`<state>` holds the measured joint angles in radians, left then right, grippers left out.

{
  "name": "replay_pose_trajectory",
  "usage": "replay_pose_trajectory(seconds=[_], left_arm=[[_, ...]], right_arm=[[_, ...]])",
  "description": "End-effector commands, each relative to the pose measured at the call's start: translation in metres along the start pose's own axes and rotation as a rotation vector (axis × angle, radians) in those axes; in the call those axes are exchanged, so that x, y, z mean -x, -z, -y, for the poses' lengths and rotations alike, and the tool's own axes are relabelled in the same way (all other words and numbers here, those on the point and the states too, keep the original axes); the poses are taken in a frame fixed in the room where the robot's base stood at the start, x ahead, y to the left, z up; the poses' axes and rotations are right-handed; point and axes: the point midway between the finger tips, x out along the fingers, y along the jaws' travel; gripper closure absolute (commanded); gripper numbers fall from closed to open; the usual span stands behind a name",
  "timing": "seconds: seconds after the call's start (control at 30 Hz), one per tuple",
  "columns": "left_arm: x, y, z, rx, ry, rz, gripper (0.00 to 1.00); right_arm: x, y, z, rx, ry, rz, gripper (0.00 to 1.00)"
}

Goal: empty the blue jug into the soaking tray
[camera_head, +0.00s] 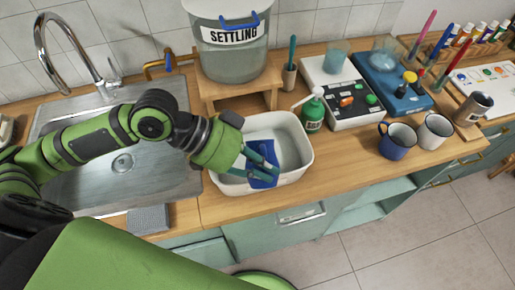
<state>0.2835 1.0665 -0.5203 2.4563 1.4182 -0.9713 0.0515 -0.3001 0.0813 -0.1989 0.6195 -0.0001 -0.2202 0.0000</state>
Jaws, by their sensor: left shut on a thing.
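The soaking tray (303,161) is a white, deep, rounded tub on the wooden counter, right of the sink. My left gripper (262,162) reaches over it from the left, its teal fingers shut on a blue thing, which I take to be the blue jug (262,180). The jug is low over the tray's near part, and the fingers and arm hide some of it. Its mouth, its contents and any stream cannot be made out. Whether it touches the tray cannot be told. My right gripper is not in view.
A large tank labelled SETTLING (232,60) stands on a wooden stand behind the tray. A green pump bottle (313,113) is close at the tray's right. A blue mug (396,145) and a white mug (434,131) stand further right. The sink (150,188) lies left.

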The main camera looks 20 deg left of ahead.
Motion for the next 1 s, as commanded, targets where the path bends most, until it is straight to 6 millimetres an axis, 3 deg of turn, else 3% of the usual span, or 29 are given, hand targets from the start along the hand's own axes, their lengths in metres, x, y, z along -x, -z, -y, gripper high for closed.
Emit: replay_pose_trajectory(seconds=[1.0], left_arm=[[0.0087,0.0129,0.0101,0.154,-0.130,0.006,1.00]], right_arm=[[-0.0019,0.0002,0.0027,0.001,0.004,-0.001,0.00]])
